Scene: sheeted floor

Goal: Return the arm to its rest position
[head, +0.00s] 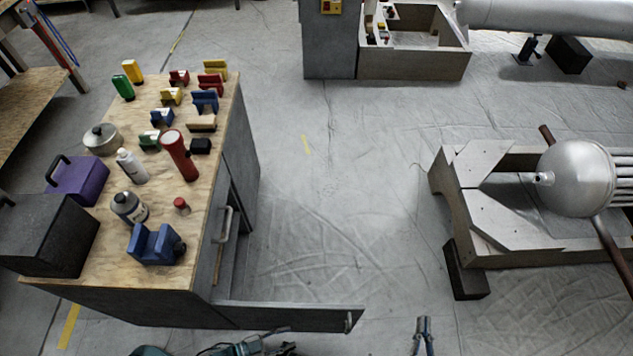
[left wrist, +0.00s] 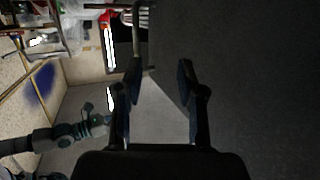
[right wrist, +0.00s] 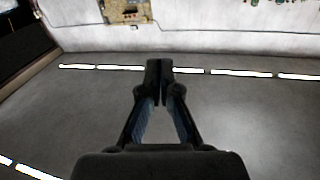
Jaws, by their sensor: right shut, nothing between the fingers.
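My left gripper (left wrist: 158,75) is open, with a gap between its two dark fingers in the left wrist view. No object is visible between them. Part of my left arm shows at the bottom edge of the head view, below the open cabinet door. My right gripper (right wrist: 159,70) is shut and empty, its fingertips together in the right wrist view. It also shows at the bottom of the head view (head: 423,328), pointing up the picture over bare floor, right of the cabinet door.
A wood-topped cabinet (head: 95,262) carries bottles, a red flashlight (head: 179,155) and several coloured blocks. Its open door (head: 285,316) juts right near the bottom. A grey stand (head: 462,215) holds a metal sphere (head: 578,178) at right. Sheeted floor between is clear.

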